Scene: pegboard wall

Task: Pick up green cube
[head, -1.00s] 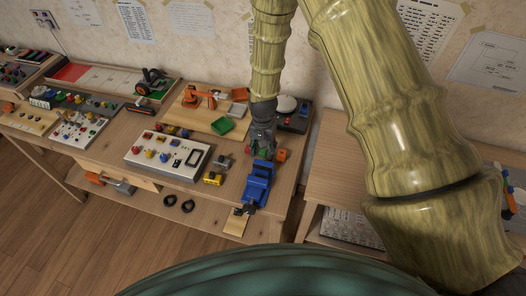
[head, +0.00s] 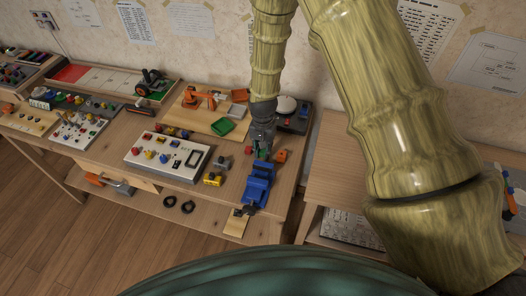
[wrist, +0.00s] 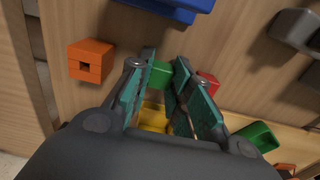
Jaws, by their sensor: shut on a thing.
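The green cube (wrist: 160,73) shows in the wrist view between the tips of my gripper's teal fingers (wrist: 162,82). My gripper is shut on it. In the head view my gripper (head: 262,154) points down over the right part of the workbench, just behind the blue vise (head: 258,184). The cube is hard to make out there among the fingers. I cannot tell whether it touches the bench. A yellow block (wrist: 154,117) shows between the fingers, closer to the palm in the picture.
A red cube (wrist: 208,83) is close beside the fingers, and an orange block (wrist: 90,60) stands on the other side. A green tray (head: 222,127) and a white control panel (head: 168,156) lie to the left. Little bench is clear around my gripper.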

